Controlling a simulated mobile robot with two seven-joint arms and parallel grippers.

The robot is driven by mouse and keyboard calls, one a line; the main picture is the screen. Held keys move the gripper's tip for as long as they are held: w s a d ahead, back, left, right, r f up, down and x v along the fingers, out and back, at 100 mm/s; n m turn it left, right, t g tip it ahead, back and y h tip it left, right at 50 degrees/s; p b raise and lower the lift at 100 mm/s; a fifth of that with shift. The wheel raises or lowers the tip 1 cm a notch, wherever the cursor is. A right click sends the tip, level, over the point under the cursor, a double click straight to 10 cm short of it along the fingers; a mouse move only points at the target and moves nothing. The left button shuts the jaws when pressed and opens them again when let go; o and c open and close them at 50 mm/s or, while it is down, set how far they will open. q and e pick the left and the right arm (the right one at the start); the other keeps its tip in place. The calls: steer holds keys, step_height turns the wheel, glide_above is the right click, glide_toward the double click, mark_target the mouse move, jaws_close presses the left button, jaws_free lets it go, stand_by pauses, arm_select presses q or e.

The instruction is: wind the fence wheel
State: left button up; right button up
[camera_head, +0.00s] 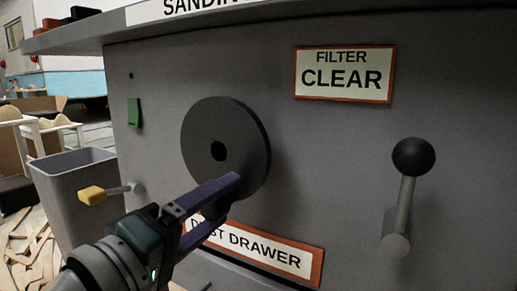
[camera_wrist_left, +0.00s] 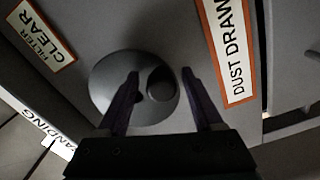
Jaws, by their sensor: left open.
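The fence wheel, a dark grey disc (camera_head: 232,122), is mounted on the upright grey front of a machine. It has a darker round spot near its middle in the head view. In the left wrist view the disc (camera_wrist_left: 103,88) carries a rounded knob (camera_wrist_left: 161,86) that shows between my fingers. My left gripper (camera_head: 227,197) is open in front of the lower part of the disc. Its fingertips (camera_wrist_left: 160,75) lie on either side of the knob, with gaps visible; whether they touch the disc I cannot tell. In the head view the fingers hide the knob. My right gripper is not in view.
A lever with a black ball (camera_head: 413,157) sticks out at right. A yellow-ended handle (camera_head: 92,195) sits at left, near a grey bin (camera_head: 75,177). A FILTER CLEAR sign (camera_head: 344,74) is above and a DUST DRAWER sign (camera_head: 268,256) below. Wood scraps (camera_head: 30,255) litter the floor.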

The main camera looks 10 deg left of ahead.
arm_select(q)
steer(key=shift+p+v, duration=0.5)
steer(key=shift+v, duration=2)
